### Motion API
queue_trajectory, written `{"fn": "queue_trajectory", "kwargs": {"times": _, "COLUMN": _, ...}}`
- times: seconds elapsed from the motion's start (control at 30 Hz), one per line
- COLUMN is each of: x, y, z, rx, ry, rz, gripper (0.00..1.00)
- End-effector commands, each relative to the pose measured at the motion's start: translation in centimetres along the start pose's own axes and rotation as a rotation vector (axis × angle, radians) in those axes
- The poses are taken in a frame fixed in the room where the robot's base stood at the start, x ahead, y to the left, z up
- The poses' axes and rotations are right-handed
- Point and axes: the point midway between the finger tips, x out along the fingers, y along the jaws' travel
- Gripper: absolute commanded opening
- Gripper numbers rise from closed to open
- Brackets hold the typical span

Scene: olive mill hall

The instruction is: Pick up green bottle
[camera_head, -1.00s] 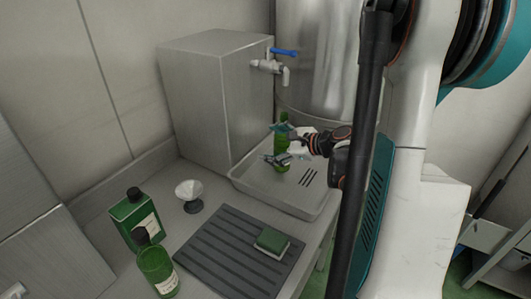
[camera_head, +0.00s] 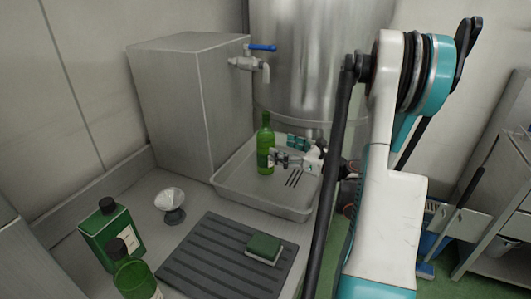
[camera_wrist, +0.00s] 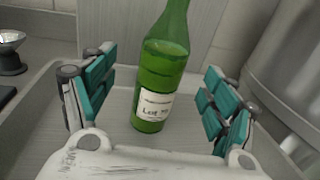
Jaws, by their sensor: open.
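A green bottle (camera_head: 264,146) with a white label stands upright in the metal tray (camera_head: 233,192) below the tap. In the wrist view the bottle (camera_wrist: 164,65) stands ahead of my gripper (camera_wrist: 158,100), between the lines of its two open fingers, its top cut off by the picture edge. The teal finger pads are apart on either side and do not appear to touch it. In the head view my gripper (camera_head: 284,152) is just right of the bottle, and the fingers are small there.
A steel box (camera_head: 190,100) with a blue-handled tap (camera_head: 247,62) stands behind the tray.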

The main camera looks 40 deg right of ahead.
Motion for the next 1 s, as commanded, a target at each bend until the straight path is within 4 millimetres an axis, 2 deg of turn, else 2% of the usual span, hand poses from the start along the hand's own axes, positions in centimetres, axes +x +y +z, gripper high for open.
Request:
{"fn": "queue_trajectory", "kwargs": {"times": 0.1, "x": 1.7, "y": 0.0, "z": -0.1, "rx": -0.001, "ry": 0.0, "rz": 0.002, "gripper": 0.79}}
{"fn": "queue_trajectory", "kwargs": {"times": 0.43, "x": 3.7, "y": -0.2, "z": -0.2, "rx": -0.001, "ry": 0.0, "rz": 0.002, "gripper": 0.79}}
{"fn": "queue_trajectory", "kwargs": {"times": 0.7, "x": 7.4, "y": -0.6, "z": -0.2, "rx": -0.001, "ry": 0.001, "rz": 0.002, "gripper": 0.79}}
{"fn": "queue_trajectory", "kwargs": {"times": 0.97, "x": 7.8, "y": -0.6, "z": -0.1, "rx": -0.001, "ry": 0.001, "rz": -0.001, "gripper": 0.79}}
{"fn": "queue_trajectory", "kwargs": {"times": 1.0, "x": 7.8, "y": -0.6, "z": -0.1, "rx": -0.001, "ry": 0.001, "rz": 0.0, "gripper": 0.7}}
